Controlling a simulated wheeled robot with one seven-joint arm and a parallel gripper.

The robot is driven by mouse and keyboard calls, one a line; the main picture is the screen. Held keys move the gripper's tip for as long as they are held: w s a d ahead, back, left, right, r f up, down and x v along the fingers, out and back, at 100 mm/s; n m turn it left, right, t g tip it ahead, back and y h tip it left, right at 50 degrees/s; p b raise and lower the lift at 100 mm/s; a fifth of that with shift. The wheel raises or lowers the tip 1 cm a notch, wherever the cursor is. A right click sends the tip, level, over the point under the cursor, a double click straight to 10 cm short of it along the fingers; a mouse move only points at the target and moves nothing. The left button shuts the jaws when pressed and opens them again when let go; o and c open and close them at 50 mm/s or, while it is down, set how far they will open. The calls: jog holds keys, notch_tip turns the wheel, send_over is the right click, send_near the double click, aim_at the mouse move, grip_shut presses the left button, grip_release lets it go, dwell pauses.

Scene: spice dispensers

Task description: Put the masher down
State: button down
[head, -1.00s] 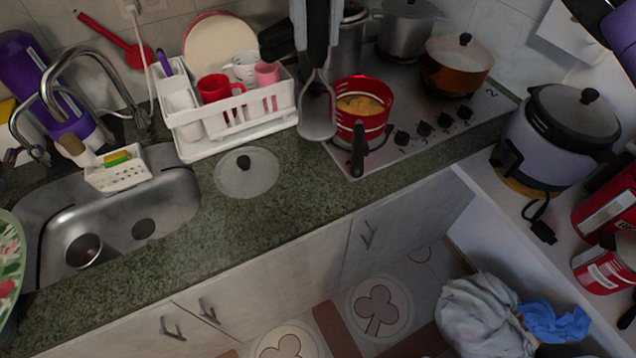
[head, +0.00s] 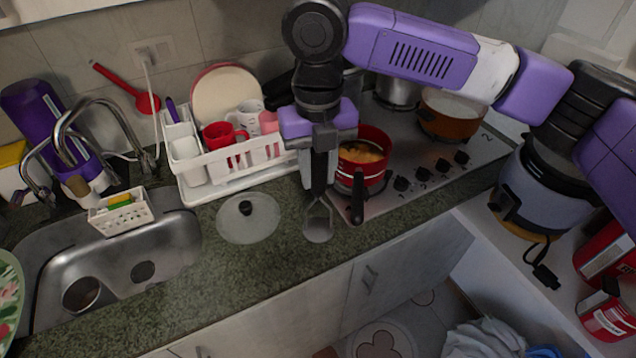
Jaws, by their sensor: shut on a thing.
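My gripper (head: 319,180) points down over the counter in the head view, between the dish rack and the red pot. It is shut on the masher (head: 318,222), a grey metal tool whose flat looped head hangs below the fingers. The masher is upright, its head low at the green granite counter (head: 270,262). I cannot tell whether the head touches the counter. The fingers hide the masher's upper part.
A glass lid (head: 248,218) lies just left of the masher. The red pot (head: 372,160) stands on the stove (head: 420,195) close on the right, its handle toward the front. The white dish rack (head: 230,165) is behind left. Bare counter lies in front.

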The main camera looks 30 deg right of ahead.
aim_at(318, 187)
jog(key=shift+f, duration=1.9)
jog(key=c, duration=1.1)
grip_release()
